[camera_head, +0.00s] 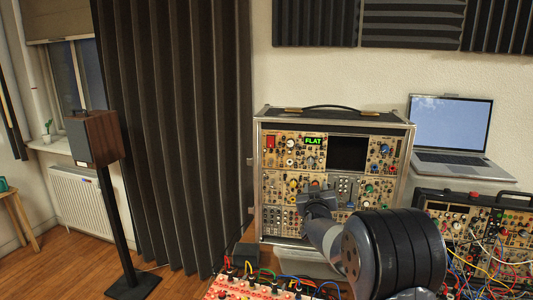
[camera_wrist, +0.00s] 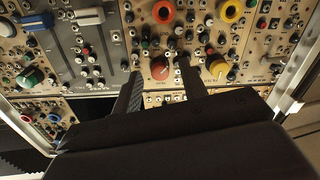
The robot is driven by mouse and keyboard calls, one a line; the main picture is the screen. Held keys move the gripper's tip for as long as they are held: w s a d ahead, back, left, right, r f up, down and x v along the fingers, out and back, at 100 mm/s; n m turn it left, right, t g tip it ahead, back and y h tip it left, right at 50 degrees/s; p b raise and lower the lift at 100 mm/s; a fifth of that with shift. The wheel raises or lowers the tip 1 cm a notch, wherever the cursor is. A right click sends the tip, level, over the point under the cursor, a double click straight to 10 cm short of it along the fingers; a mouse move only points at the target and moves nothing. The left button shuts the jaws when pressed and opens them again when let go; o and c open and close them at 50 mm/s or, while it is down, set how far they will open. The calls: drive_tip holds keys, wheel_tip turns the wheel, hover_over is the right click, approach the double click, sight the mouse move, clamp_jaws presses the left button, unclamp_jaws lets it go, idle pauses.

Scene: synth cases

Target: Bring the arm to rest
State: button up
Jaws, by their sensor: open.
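My gripper (camera_wrist: 158,82) shows in the wrist view with its two dark fingers apart and nothing visible between them. The fingers point at a beige synth panel (camera_wrist: 215,100) with red, yellow and black knobs. I cannot tell whether the fingertips touch the panel. In the head view my arm reaches up to the front of the large synth case (camera_head: 400,190), at its lower middle. The fingers are hidden there behind my wrist (camera_head: 318,203).
An open laptop (camera_head: 450,125) stands right of the case. A smaller synth case (camera_head: 465,222) with patch cables is at the lower right. A red-and-white panel with cables (camera_head: 250,290) is at the bottom. A speaker on a stand (camera_head: 92,140) and a dark curtain (camera_head: 185,130) are left.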

drive_tip(key=m+b, duration=0.2)
drive_tip(key=m, duration=0.3)
idle(0.3)
